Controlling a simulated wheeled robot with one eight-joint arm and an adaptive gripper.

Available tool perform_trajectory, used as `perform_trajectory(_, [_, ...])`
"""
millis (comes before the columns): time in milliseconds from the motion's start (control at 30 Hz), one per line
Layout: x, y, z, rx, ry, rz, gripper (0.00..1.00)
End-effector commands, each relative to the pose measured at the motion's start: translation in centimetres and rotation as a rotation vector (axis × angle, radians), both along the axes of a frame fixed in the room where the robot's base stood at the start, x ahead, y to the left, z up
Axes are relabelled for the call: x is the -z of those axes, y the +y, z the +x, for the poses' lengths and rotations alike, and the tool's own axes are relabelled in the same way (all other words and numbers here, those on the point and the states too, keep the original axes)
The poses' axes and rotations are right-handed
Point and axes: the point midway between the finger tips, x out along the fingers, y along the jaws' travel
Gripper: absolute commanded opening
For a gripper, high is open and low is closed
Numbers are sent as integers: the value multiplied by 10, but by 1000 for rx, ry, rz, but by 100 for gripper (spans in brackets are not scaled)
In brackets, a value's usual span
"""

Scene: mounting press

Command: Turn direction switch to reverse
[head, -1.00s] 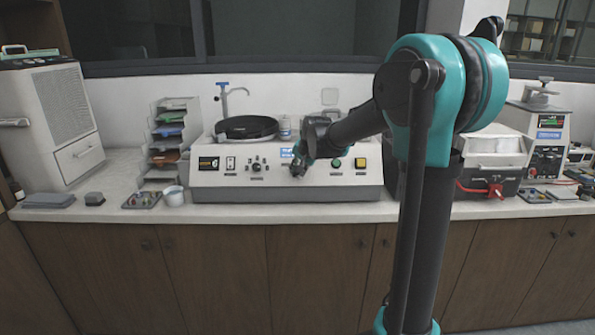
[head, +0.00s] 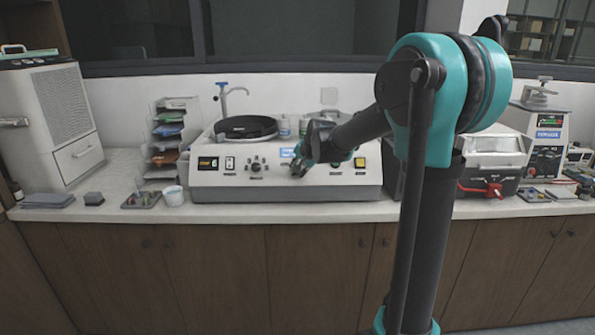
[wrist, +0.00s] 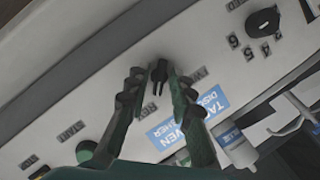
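The direction switch (wrist: 158,74) is a small black knob with a pointed handle on the pale front panel of the bench machine (head: 230,185). Small labels stand on either side of it. In the wrist view my gripper (wrist: 156,84) has its two fingers apart, one on each side of the switch, with gaps showing between fingers and knob. Whether the fingertips touch the panel cannot be told. In the head view my gripper (head: 297,168) is at the panel and hides the switch.
A larger black dial (wrist: 262,22) and small switches are on the same panel, beyond a blue label (wrist: 187,118). A green button and a yellow button (head: 360,163) are to the right. A white cup (head: 173,196) stands at the machine's left.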

Motion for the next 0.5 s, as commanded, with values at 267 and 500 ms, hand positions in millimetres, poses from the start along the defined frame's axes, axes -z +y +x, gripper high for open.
perform_trajectory(267, [0,0,0,-1,0,-1,30])
perform_trajectory(500, [-10,-3,-9,0,0,0,30])
